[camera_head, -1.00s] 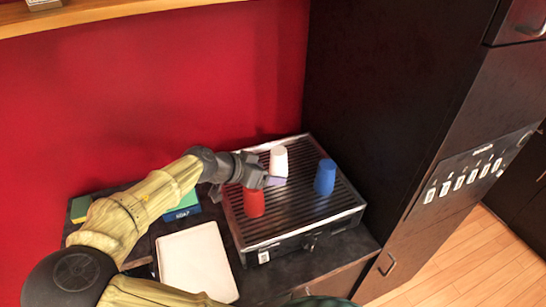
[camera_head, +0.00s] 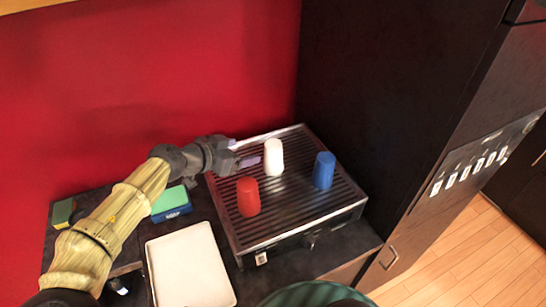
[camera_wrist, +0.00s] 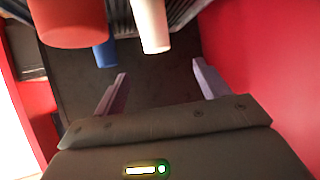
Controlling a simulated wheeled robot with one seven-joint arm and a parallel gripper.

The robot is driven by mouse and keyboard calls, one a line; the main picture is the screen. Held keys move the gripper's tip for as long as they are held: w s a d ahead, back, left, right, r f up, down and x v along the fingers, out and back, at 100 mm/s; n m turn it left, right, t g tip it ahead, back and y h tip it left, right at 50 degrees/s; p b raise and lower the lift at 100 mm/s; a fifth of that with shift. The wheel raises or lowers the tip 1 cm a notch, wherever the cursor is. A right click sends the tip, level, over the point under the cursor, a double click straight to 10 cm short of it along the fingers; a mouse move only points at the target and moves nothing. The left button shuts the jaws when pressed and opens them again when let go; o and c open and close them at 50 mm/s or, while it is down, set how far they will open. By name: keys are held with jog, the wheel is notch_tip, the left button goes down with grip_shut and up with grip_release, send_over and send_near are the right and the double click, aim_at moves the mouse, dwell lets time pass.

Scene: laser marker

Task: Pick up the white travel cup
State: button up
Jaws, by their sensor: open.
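The white travel cup (camera_head: 273,157) stands upside down, narrow end up, on the ribbed metal bed of the laser marker (camera_head: 300,209). My gripper (camera_head: 249,158) is open and empty just left of the white cup, apart from it. In the wrist view the white cup (camera_wrist: 151,25) shows at the top, beyond and between the two purple-grey fingers, and my gripper (camera_wrist: 160,82) shows wide open with nothing between them.
A red cup (camera_head: 248,197) stands in front of my gripper on the bed, and a blue cup (camera_head: 323,170) stands to the right. A white tray (camera_head: 188,268) and a blue-green box (camera_head: 171,204) lie left of the machine. A red wall is behind; a dark cabinet (camera_head: 400,90) is at right.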

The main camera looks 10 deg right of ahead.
aim_at(268, 146)
jog(key=p+x, duration=0.2)
jog(key=x, duration=0.8)
jog(key=shift+w+d+r+p, duration=0.1)
jog(key=shift+w+d+p, duration=0.05)
jog(key=shift+p, duration=0.2)
jog(key=shift+w+d+f+p, duration=0.15)
jog(key=shift+d+f+p, duration=0.1)
jog(key=shift+d+p, duration=0.2)
jog(key=p+x, duration=0.2)
jog(key=x, duration=0.1)
jog(key=shift+d+f, duration=0.15)
jog(key=shift+d, duration=0.2)
jog(key=shift+w+d+f, duration=0.2)
jog(key=shift+d+f, duration=0.1)
jog(key=shift+f, duration=0.05)
jog(key=shift+s, duration=0.1)
